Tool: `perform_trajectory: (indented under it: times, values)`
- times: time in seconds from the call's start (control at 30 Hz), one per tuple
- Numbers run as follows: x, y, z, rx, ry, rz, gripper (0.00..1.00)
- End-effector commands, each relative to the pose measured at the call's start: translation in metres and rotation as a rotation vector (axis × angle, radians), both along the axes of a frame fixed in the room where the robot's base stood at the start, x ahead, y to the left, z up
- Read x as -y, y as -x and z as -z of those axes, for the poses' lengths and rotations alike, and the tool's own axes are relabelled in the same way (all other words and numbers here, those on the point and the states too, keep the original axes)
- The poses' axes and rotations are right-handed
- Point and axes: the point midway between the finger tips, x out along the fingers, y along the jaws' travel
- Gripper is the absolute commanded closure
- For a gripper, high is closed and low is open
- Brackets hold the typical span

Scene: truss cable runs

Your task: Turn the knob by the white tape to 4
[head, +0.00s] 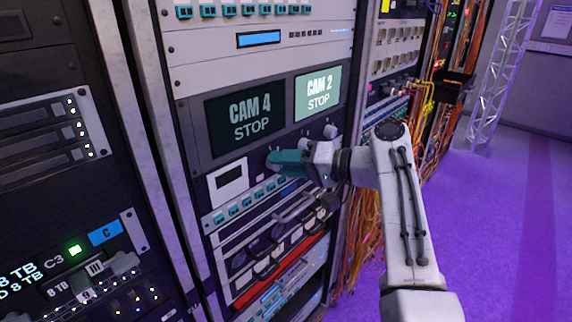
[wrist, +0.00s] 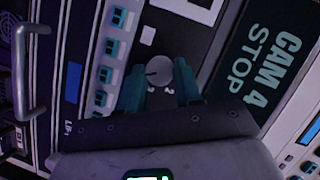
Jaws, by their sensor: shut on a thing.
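A round grey knob (wrist: 158,68) sits between the two teal fingers of my gripper in the wrist view, with a dark pointer line toward the picture's left. My gripper (wrist: 158,86) is shut on this knob. In the head view my gripper (head: 276,160) is at the rack panel below the CAM 4 screen, and its fingers largely hide the held knob. Another pale knob (head: 330,131) is to the right, below the CAM 2 screen. I cannot make out scale numbers or tell for sure which pale patch is white tape.
The CAM 4 screen (head: 246,119) and CAM 2 screen (head: 318,93) are just above. A white panel (head: 227,180) is left of my gripper. A row of teal connectors (head: 235,213) and metal handles lie below. Orange cables hang at the rack's right side; purple floor is open further right.

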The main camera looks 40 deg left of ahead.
Motion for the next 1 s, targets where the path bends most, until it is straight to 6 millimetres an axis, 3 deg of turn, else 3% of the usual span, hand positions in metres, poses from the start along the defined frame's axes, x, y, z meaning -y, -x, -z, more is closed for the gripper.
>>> perform_trajectory:
  times: [0.2,0.23,0.47,0.77,1.0]
  values:
    - [0.0,0.0,0.002,-0.002,0.003,0.002,0.96]
    - [0.0,0.0,0.002,-0.002,0.003,0.002,0.64]
    - [0.0,0.0,0.001,0.0,0.002,0.001,0.42]
    - [0.002,-0.001,0.0,0.001,0.0,0.001,0.4]
    - [0.033,-0.01,-0.004,0.003,0.0,0.004,0.4]
